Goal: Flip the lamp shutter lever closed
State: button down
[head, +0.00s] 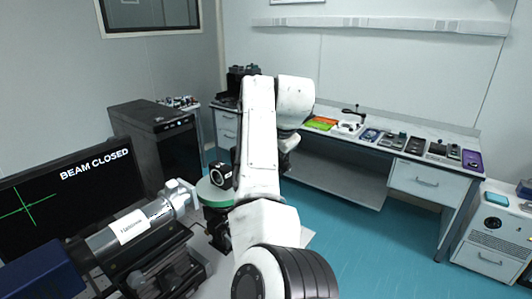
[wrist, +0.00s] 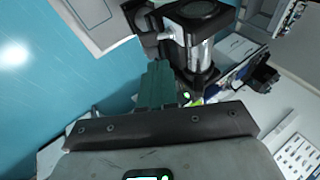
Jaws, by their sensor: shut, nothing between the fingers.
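The lamp appears to be the grey cylinder with a white label (head: 128,228) at the lower left of the head view. A pale fitting (head: 180,194) sits at its right end. I cannot make out the shutter lever for certain. The monitor (head: 75,190) behind it reads "BEAM CLOSED". My gripper's greenish fingers (wrist: 156,85) show in the wrist view, shut and empty. A black and silver device (wrist: 197,50) is close beyond them; I cannot tell whether they touch. In the head view my arm hides the fingertips.
A black-and-white mount (head: 221,174) stands on a green-edged round platform near my arm. A dark cabinet (head: 155,140) is behind. A long bench (head: 440,165) with several small devices runs along the back wall. The blue floor (head: 370,245) at right is clear.

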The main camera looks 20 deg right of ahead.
jog(key=s+d+r+b, duration=0.2)
jog(key=s+r+b, duration=0.1)
jog(key=s+r, duration=0.3)
jog(key=shift+s+r+b, duration=0.15)
jog(key=shift+s+b, duration=0.2)
jog(key=shift+s, duration=0.45)
jog(key=s+d+f+n+g+h, duration=0.1)
jog(key=s+d+f+n, duration=0.3)
jog(key=f, duration=0.6)
jog(key=s+d+f+g+h, duration=0.1)
jog(key=s+d+f, duration=0.1)
jog(key=s+f, duration=0.65)
jog(key=s+d+f+n+h, duration=0.1)
jog(key=s+d+f, duration=0.3)
jog(key=f, duration=0.7)
jog(key=s+a+f+n+g, duration=0.1)
jog(key=s+f+n, duration=0.1)
jog(key=s+f, duration=0.3)
jog(key=s+a+f+n+g+y, duration=0.1)
jog(key=s+f, duration=0.4)
jog(key=s, duration=0.9)
jog(key=s+a+f+n+g+y, duration=0.1)
jog(key=s+a+f+n, duration=0.2)
jog(key=s, duration=0.7)
notch_tip(320, 180, down, 2)
jog(key=shift+s+a+f+n+g, duration=0.1)
jog(key=shift+s+a+n+g, duration=0.05)
jog(key=shift+a+n+g, duration=0.15)
